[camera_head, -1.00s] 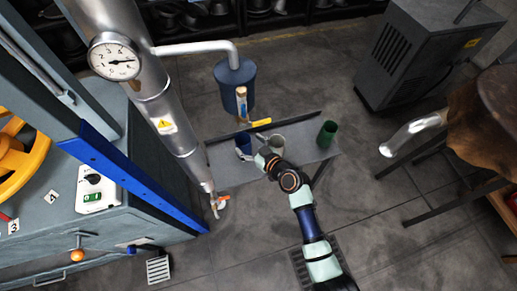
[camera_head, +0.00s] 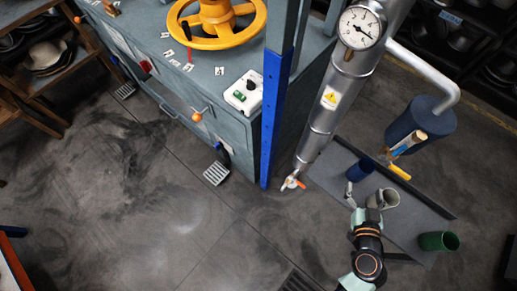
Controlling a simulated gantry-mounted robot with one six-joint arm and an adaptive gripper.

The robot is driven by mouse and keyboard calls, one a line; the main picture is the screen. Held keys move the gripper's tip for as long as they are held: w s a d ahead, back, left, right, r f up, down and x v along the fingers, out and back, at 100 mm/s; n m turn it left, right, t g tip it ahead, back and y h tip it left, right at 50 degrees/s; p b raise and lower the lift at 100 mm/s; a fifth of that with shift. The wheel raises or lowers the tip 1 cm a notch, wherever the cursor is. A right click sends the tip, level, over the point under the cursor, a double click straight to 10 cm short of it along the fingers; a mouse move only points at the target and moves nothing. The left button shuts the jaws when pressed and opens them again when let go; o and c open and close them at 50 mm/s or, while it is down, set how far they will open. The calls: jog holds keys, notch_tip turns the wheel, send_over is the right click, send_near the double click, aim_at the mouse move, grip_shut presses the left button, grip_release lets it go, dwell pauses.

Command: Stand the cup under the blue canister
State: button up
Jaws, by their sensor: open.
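The blue canister (camera_head: 420,122) hangs from a bent grey pipe at the right, with a wooden-and-blue handle on its front. Below it, a grey shelf (camera_head: 412,226) carries a blue cup (camera_head: 360,169), a pale grey cup (camera_head: 384,199) and a green cup (camera_head: 438,241). The green cup looks tipped towards the right, but I cannot tell if it lies on its side. My gripper (camera_head: 357,198) is open at the near edge of the shelf, close to the blue and grey cups. The arm partly hides it, and I cannot tell whether it touches either cup.
A steel pipe with a gauge (camera_head: 362,27) and an orange-handled tap (camera_head: 292,183) stands left of the shelf. A dark ledge with a yellow piece (camera_head: 399,172) runs along its back. The blue-grey press (camera_head: 212,95) with a yellow wheel fills the upper middle. Open floor lies lower left.

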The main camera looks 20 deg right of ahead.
jog(key=w+a+r+n+t+y, duration=0.1)
jog(key=w+a+r+n+y, duration=0.3)
jog(key=w+a+r, duration=0.45)
jog(key=w+a+r+y, duration=0.1)
jog(key=a+r, duration=0.3)
jog(key=a, duration=0.5)
jog(key=w+a+r+n+y, duration=0.1)
jog(key=a+r, duration=0.3)
jog(key=a, duration=0.5)
jog(key=w+a+r+n+y, duration=0.1)
jog(key=w+a+r, duration=0.2)
jog(key=a, duration=0.7)
jog(key=shift+r+g, duration=0.3)
jog(key=shift+r, duration=0.4)
